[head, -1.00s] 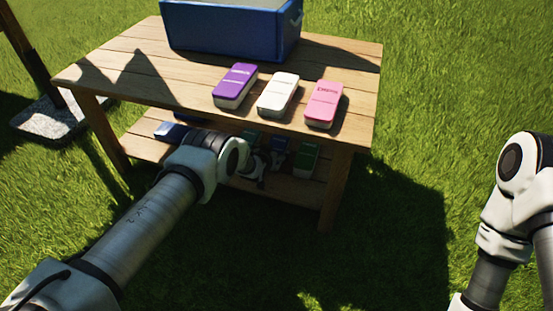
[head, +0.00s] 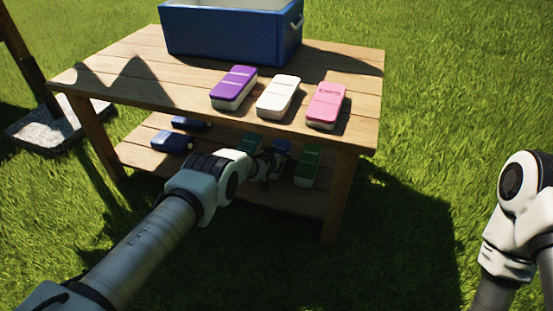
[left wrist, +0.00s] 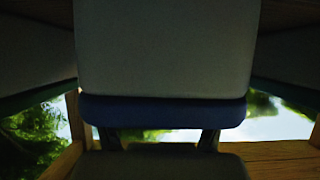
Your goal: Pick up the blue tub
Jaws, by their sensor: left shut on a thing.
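The blue tub (head: 282,149) is on or just above the lower shelf, between two green tubs and mostly hidden by my gripper. In the left wrist view it fills the middle, with a pale grey body and a blue band (left wrist: 165,111). My left gripper (head: 270,163) reaches under the tabletop from the front and is shut on this tub. Its fingers (left wrist: 160,140) show dark below the blue band. I cannot tell whether the tub is clear of the shelf. My right gripper is out of view; only part of the right arm shows.
Green tubs (head: 308,167) stand close on either side. Two more blue tubs (head: 172,141) lie at the shelf's left. The tabletop (head: 130,60) is close above, carrying a purple tub (head: 234,87), a white tub (head: 278,97), a pink tub (head: 325,105) and a blue crate (head: 230,35).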

